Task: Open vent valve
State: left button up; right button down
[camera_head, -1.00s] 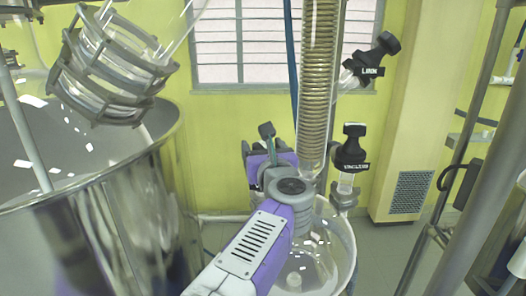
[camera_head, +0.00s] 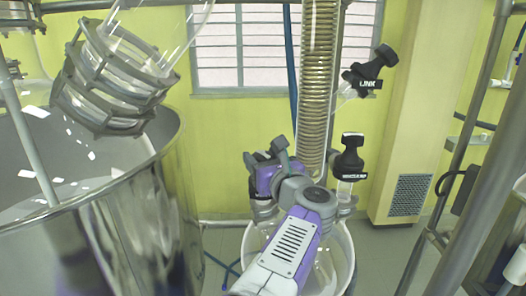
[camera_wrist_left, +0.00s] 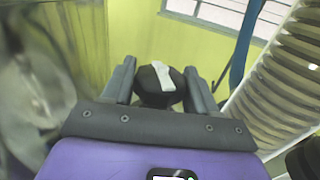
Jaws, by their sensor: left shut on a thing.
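A black valve handle with a pale strip across its top (camera_wrist_left: 157,84) sits between the two fingers of my left gripper (camera_wrist_left: 160,70) in the left wrist view. The fingers are shut on its sides. In the head view the left gripper (camera_head: 265,161) is left of the ribbed glass column, and the handle's upper part (camera_head: 280,144) sticks up tilted beside it. The valve's lower part is hidden behind my purple wrist, and no label on it can be read. My right gripper is not in view.
The coiled glass column (camera_head: 317,90) stands close to the right of my gripper. Two other black-handled valves, upper (camera_head: 366,76) and lower (camera_head: 350,160), are at its right. A large steel vessel (camera_head: 150,215) fills the left. A glass vessel (camera_head: 346,262) is below my arm.

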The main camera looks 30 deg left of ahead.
pick_arm(q)
jog(key=n+g+y+p, duration=0.1)
jog(key=g+p, duration=0.1)
jog(key=n+g+y+p, duration=0.1)
jog(key=n+g, duration=0.1)
jog(key=g, duration=0.1)
jog(key=n+g+y+p, duration=0.1)
jog(key=n+g+p, duration=0.1)
jog(key=shift+r+p, duration=0.25)
jog(key=shift+p, duration=0.1)
jog(key=shift+f+n+g, duration=0.15)
jog(key=shift+n+g, duration=0.25)
jog(key=shift+g, duration=0.2)
jog(key=o, duration=0.7)
jog(key=shift+o, duration=0.2)
jog(key=shift+f, duration=0.1)
jog(key=s+d, duration=0.1)
jog(key=d, duration=0.7)
jog(key=shift+s, duration=0.1)
